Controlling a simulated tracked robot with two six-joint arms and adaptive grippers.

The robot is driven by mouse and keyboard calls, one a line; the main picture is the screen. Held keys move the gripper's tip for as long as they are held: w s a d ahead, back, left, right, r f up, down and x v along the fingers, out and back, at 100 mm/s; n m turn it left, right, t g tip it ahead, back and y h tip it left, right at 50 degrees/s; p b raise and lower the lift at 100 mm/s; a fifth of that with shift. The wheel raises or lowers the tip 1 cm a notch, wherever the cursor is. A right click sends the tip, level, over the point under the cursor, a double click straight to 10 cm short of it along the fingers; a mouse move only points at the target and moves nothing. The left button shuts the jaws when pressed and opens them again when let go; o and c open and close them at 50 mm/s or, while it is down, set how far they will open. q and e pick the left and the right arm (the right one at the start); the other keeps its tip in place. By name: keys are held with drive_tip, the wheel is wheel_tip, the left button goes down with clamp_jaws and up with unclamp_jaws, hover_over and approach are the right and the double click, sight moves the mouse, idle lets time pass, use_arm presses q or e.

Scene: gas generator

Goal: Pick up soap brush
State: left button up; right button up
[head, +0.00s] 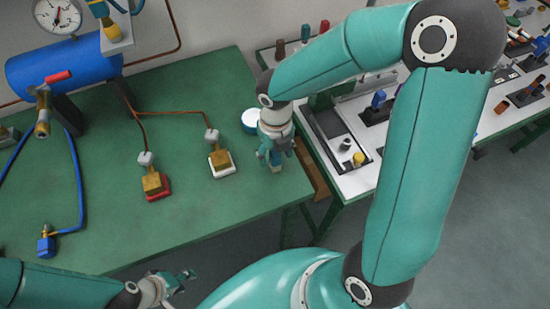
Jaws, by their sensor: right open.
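My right gripper (274,160) points down over the right edge of the green table (110,215), with its fingers apart. A small pale tan thing (277,167) shows at its fingertips; it may be part of the soap brush, but the gripper hides most of it. A round white and blue container (250,121) stands just behind the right gripper, partly covered by it. My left gripper (184,281) is low in front of the table, away from these things, with its fingers apart and nothing seen between them.
A blue tank (65,72) with a gauge (58,15) stands at the back left. Brass fittings on a red base (158,193) and a white base (222,169) are piped across the table. A white workbench (362,182) with tools adjoins at right.

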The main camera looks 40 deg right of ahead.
drive_tip(key=shift+f, duration=0.85)
clamp_jaws()
drive_tip(key=shift+r, duration=0.15)
wheel_tip(320, 180, up, 20)
